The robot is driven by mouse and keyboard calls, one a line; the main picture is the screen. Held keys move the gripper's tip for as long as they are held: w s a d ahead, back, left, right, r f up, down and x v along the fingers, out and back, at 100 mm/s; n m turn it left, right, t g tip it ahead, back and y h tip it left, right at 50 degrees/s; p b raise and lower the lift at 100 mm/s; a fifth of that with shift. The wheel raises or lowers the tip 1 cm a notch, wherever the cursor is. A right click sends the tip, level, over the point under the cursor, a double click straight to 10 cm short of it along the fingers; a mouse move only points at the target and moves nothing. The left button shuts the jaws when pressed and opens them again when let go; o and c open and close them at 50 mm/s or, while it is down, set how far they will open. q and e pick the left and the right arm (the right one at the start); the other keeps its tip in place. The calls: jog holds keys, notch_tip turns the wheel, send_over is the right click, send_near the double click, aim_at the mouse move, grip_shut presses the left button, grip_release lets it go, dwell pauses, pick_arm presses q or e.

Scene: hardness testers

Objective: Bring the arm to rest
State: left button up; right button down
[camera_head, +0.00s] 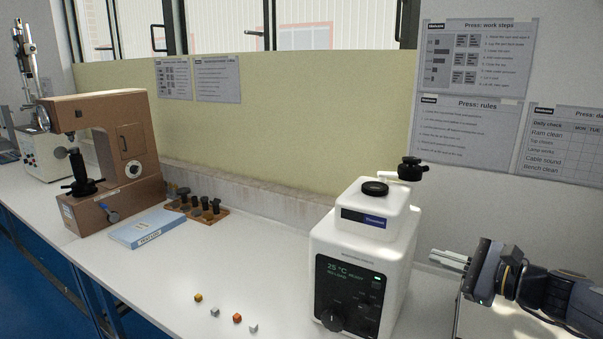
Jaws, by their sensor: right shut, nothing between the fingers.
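My right gripper (449,260) comes in from the right edge and points left, beside the right side of the white press (403,250). Its fingers are shut with nothing between them. In this view the fingertips lie close to the press housing; I cannot tell whether they touch it. My right arm (555,297) runs off the right edge. My left gripper is not in view.
The white bench (190,265) holds a brown hardness tester (128,130), a blue booklet (147,228) and a rack (212,215) of dark pieces. Several small cubes, one orange (237,317), lie left of the press. The bench middle is clear.

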jog(key=s+a+f+n+g+h, duration=0.2)
jog(key=s+a+f+n+g, duration=0.15)
jog(key=s+a+n, duration=0.55)
jog(key=s+f+n+g+h, duration=0.1)
jog(key=s+f+n, duration=0.3)
jog(key=s, duration=0.6)
jog(key=s+f+n+g+h, duration=0.2)
jog(key=s+f+n+h, duration=0.2)
jog(key=s, duration=0.7)
jog(key=shift+d+f+n, duration=0.45)
jog(key=shift+f+n, duration=0.35)
jog(key=shift+f, duration=0.05)
jog(key=shift+s, duration=0.1)
